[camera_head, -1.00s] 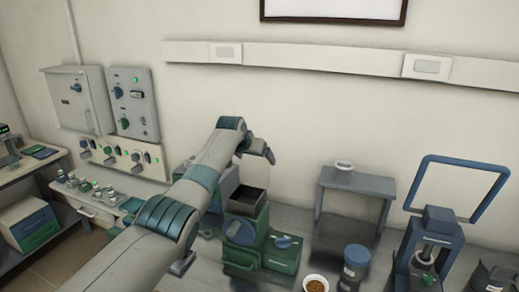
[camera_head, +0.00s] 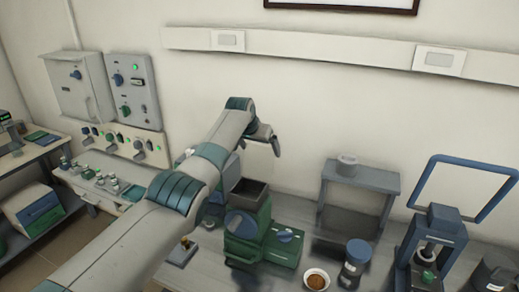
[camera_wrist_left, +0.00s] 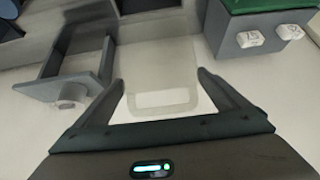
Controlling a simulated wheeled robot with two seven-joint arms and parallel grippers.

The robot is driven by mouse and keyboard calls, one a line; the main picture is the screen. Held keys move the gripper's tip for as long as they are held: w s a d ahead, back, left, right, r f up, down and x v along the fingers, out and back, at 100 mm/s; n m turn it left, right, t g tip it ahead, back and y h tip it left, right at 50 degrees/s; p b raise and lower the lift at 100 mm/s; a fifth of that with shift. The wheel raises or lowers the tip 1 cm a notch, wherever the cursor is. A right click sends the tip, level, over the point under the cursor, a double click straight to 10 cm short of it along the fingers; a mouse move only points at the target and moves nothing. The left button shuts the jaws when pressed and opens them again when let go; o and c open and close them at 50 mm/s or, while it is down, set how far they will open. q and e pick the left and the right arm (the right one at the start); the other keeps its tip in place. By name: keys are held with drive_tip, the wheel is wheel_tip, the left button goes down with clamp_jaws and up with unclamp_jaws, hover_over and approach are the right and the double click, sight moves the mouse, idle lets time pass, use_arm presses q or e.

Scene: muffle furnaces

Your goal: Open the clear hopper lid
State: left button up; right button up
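The green machine (camera_head: 262,245) stands on the bench, with a dark, box-like hopper (camera_head: 250,191) on top. I cannot make out a clear lid on it in the head view. My left gripper (camera_head: 268,145) is above and behind the hopper, near the wall, apart from the machine. In the left wrist view my left gripper (camera_wrist_left: 160,78) has its two fingers spread wide with nothing held. A pale panel with a rounded rectangular outline shows between and beyond the fingers; I cannot tell whether it is the lid. My right gripper is out of view.
A bowl of brown grains (camera_head: 316,280), a dark jar (camera_head: 355,262) and a blue-framed press (camera_head: 432,245) stand along the bench. The wall is close behind.

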use_arm(q)
drive_tip(key=shift+s+f, duration=0.1)
drive_tip(key=shift+f, duration=0.05)
drive_tip(key=shift+a, duration=0.1)
drive_tip(key=shift+b+v, duration=0.35)
drive_tip(key=shift+v, duration=0.6)
drive_tip(key=b+v, duration=0.6)
drive_tip(key=v, duration=0.9)
drive_tip(key=shift+s+r, duration=0.2)
drive_tip(key=shift+r, duration=0.1)
drive_tip(key=shift+f, duration=0.1)
